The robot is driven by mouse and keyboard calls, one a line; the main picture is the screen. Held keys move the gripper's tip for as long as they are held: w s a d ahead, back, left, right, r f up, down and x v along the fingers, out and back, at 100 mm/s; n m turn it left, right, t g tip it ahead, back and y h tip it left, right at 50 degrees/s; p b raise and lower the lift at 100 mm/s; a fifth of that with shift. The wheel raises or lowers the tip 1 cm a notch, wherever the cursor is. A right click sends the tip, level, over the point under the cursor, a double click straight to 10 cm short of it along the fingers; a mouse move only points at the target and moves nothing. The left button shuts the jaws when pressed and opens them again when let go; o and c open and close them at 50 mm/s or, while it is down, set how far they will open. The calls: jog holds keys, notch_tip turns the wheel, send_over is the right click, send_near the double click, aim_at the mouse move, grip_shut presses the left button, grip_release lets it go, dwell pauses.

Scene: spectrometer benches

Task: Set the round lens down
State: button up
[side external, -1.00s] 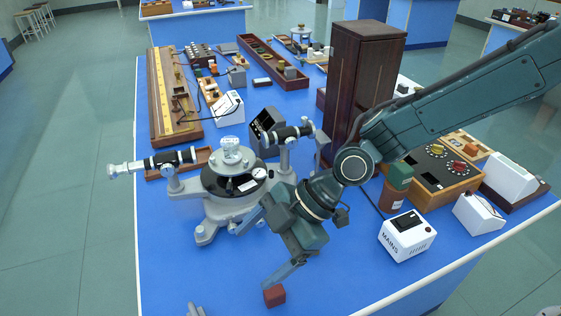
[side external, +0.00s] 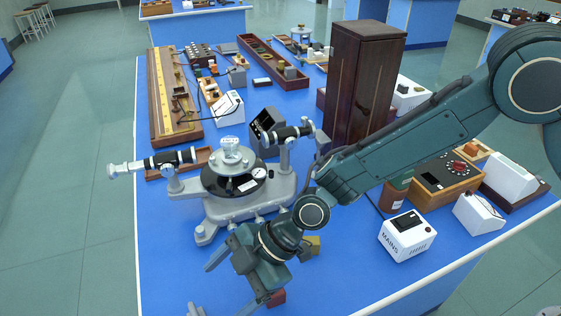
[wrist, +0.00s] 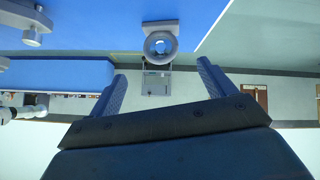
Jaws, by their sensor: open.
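A grey ring-shaped piece, which looks like the round lens in its mount (wrist: 160,44), stands upright on the blue bench in the wrist view. It shows ahead of my gripper (wrist: 161,72), between the two fingers in the picture but apart from them. In the side view my gripper (side external: 236,279) is low over the front of the bench, tilted toward the lower left, with its fingers spread and nothing between them. A grey piece (side external: 196,311) is cut off at the bottom edge of the side view; I cannot tell if it is the lens mount.
A spectrometer (side external: 245,205) stands just behind my gripper. A red block (side external: 277,297) is close beside one finger, and a yellowish block (side external: 313,244) lies behind my wrist. A white mains box (side external: 407,237) stands to the right. The bench's left front is clear.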

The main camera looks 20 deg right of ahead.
aim_at(201, 312)
jog(key=shift+x, duration=1.65)
jog(key=shift+x, duration=2.6)
jog(key=c, duration=1.2)
jog(key=shift+o, duration=0.2)
notch_tip(201, 312, up, 20)
jog(key=shift+d, duration=0.1)
